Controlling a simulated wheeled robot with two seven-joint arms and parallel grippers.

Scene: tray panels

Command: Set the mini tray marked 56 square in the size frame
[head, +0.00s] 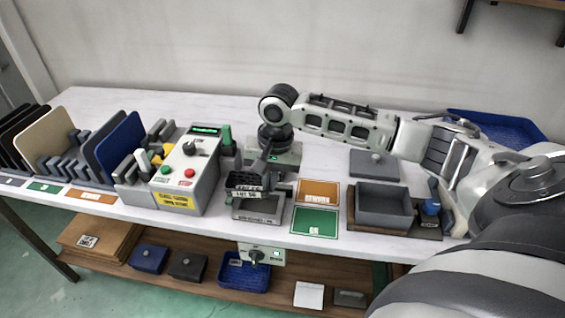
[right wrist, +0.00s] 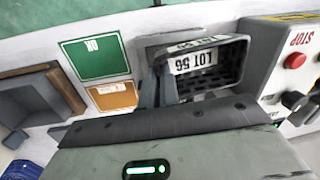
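The mini tray (head: 245,180) is small, black and perforated, with a white LOT 56 label on its front. It also shows in the right wrist view (right wrist: 225,75), label side toward the fingers. My right gripper (head: 266,168) points down at the tray's right side. In the right wrist view its fingers (right wrist: 158,88) appear closed on the tray's wall. The grey size frame (head: 258,208), with a label on its front, is directly below the tray. The tray hides much of the frame, so I cannot tell whether they touch. My left gripper is out of view.
A control box (head: 187,175) with red and green buttons stands left of the tray. A green card (head: 315,222) and an orange card (head: 319,192) lie to the right, before a grey open bin (head: 384,207). Panels (head: 120,145) stand in a rack at left.

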